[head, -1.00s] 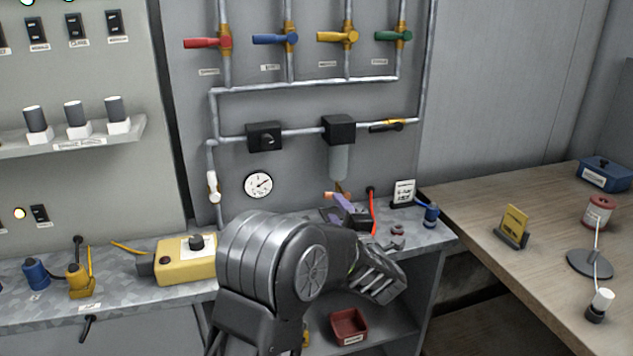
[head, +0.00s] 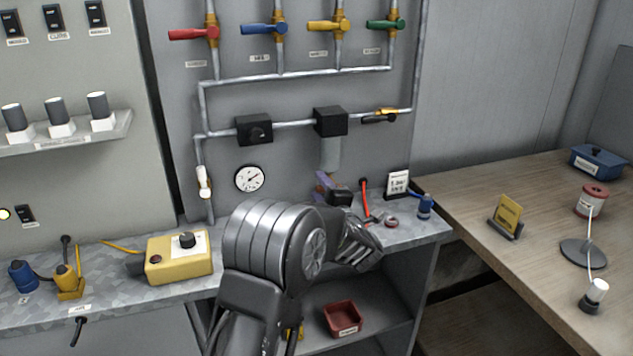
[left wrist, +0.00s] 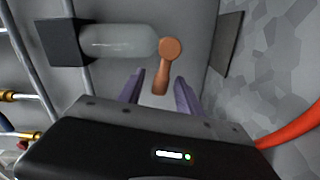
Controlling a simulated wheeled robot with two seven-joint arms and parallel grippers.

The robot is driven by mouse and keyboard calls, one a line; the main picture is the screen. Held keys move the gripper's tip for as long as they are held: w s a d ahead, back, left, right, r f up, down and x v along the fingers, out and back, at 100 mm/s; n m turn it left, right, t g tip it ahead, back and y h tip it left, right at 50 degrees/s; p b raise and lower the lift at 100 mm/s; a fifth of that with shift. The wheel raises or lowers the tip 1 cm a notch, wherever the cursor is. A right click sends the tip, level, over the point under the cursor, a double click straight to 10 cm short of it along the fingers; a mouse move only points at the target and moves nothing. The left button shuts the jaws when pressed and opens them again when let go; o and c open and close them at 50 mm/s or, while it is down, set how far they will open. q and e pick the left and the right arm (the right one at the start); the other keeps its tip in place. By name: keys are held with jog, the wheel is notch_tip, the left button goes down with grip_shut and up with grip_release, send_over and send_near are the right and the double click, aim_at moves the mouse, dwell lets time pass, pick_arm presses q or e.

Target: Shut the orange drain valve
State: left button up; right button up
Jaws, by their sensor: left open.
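The orange drain valve (left wrist: 169,48) sits at the end of the clear filter bowl (left wrist: 118,41) in the left wrist view. Its lever (left wrist: 161,78) points crosswise to the bowl, towards my gripper. My left gripper (left wrist: 158,88) is open, with one purple finger on each side of the lever's end; I cannot tell whether either touches it. In the head view, my left gripper (head: 325,182) is just below the filter bowl (head: 330,154), and its fingers and wrist mostly hide the valve. My right gripper is not in view.
A black filter head (head: 331,121) and regulator (head: 254,129) are on the pipe above. A yellow box (head: 179,258) is on the bench to the left.

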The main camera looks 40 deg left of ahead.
pick_arm(q)
jog(key=x, duration=0.3)
jog(key=shift+d, duration=0.1)
jog(key=shift+c, duration=0.5)
grip_shut()
